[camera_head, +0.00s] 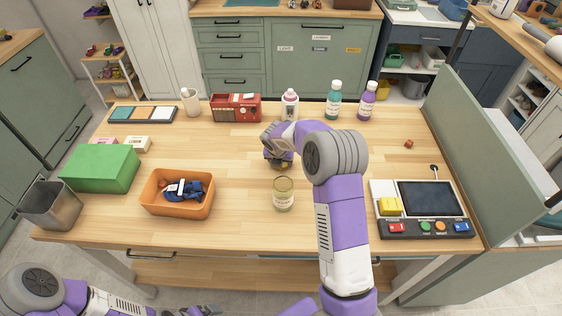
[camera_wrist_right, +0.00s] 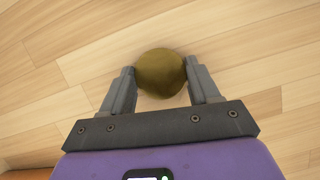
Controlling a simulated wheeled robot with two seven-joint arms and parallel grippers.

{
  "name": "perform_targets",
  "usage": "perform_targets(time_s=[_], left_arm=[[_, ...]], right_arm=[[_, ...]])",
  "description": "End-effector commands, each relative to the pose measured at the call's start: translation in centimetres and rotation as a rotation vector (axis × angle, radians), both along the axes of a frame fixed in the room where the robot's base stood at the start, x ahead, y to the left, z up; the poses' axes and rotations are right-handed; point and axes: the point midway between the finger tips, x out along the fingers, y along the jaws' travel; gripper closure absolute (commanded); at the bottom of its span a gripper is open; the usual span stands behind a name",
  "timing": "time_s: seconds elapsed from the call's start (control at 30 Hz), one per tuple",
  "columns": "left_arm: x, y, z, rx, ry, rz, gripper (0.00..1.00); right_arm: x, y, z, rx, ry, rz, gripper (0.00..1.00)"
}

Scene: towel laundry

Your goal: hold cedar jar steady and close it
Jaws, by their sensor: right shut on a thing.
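A small glass jar (camera_head: 283,195) with greenish-yellow contents and a pale label stands upright near the middle of the table; its label is too small to read and no lid shows on it. My right gripper (camera_head: 279,163) is just behind the jar, apart from it, low over the table. In the right wrist view its fingers (camera_wrist_right: 162,88) are shut on a round olive-brown lid-like piece (camera_wrist_right: 160,72). My left gripper (camera_head: 207,311) is at the bottom edge, in front of the table and away from the jar; its fingers are too unclear to judge.
An orange bin (camera_head: 153,204) with blue and white items stands left of the jar, beside a green box (camera_head: 101,166). A button panel (camera_head: 425,228) is at the right. Table around the jar is clear.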

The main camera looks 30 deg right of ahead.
Motion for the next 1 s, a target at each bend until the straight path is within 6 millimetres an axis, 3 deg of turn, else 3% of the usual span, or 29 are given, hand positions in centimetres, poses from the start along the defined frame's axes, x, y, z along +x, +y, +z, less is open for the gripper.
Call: perform_targets(time_s=[0.17, 0.5, 0.7, 1.0], left_arm=[[0.0, 0.0, 0.5, 0.0, 0.0, 0.0, 0.0], [0.0, 0.0, 1.7, 0.0, 0.0, 0.0, 0.0], [0.0, 0.0, 1.9, 0.0, 0.0, 0.0, 0.0], [0.0, 0.0, 1.8, 0.0, 0.0, 0.0, 0.0]], right_arm=[[0.1, 0.0, 2.3, 0.001, -0.005, -0.002, 0.67], [0.1, 0.0, 8.7, 0.001, -0.003, -0.001, 0.67], [0.0, 0.0, 10.0, 0.0, 0.0, -0.001, 0.67], [0.0, 0.0, 10.0, 0.0, 0.0, 0.0, 0.67]])
